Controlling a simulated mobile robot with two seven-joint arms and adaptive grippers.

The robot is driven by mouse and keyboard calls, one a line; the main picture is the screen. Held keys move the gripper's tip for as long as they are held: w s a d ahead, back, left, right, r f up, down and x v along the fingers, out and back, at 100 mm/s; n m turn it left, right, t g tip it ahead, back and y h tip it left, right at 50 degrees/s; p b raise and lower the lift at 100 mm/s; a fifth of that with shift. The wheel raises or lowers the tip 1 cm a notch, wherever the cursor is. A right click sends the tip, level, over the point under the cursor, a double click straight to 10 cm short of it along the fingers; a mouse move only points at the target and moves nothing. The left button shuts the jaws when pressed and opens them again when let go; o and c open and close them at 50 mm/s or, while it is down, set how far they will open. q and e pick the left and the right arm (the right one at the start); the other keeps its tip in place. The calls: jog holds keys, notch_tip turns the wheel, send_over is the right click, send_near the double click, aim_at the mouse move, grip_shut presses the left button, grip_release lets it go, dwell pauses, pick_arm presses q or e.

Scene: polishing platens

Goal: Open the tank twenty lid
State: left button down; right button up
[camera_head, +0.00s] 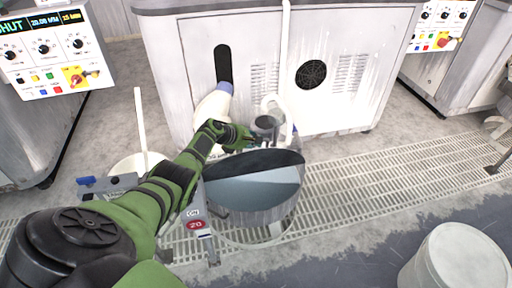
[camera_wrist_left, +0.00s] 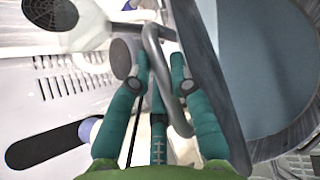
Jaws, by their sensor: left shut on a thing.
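Tank twenty (camera_head: 250,215) is a round grey tank with a red "20" tag (camera_head: 195,224) at its front left. Its top shows a dark band above a blue-grey surface, which is also at the right of the wrist view (camera_wrist_left: 265,60). The lid seems raised at a tilt, but its exact angle is hard to tell. My left gripper (camera_head: 245,138) is at the far side of the tank top. In the wrist view its green fingers (camera_wrist_left: 160,62) are shut on the curved grey lid handle (camera_wrist_left: 157,42). My right gripper is not in view.
A white cabinet (camera_head: 330,100) with a vent and a pale pipe (camera_head: 212,108) stands close behind the tank. Another tank (camera_head: 135,165) is at the left, partly behind my arm. A white drum (camera_head: 455,262) is at front right. Floor grating (camera_head: 400,170) between is clear.

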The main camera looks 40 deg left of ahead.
pick_arm(q)
jog(key=shift+w+a, duration=0.4)
jog(key=shift+a, duration=0.15)
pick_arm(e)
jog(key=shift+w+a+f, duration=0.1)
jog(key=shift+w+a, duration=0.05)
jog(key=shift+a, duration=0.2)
pick_arm(q)
jog(key=c, duration=1.1)
grip_release()
jog(key=v, duration=1.2)
jog(key=shift+d+f, duration=0.1)
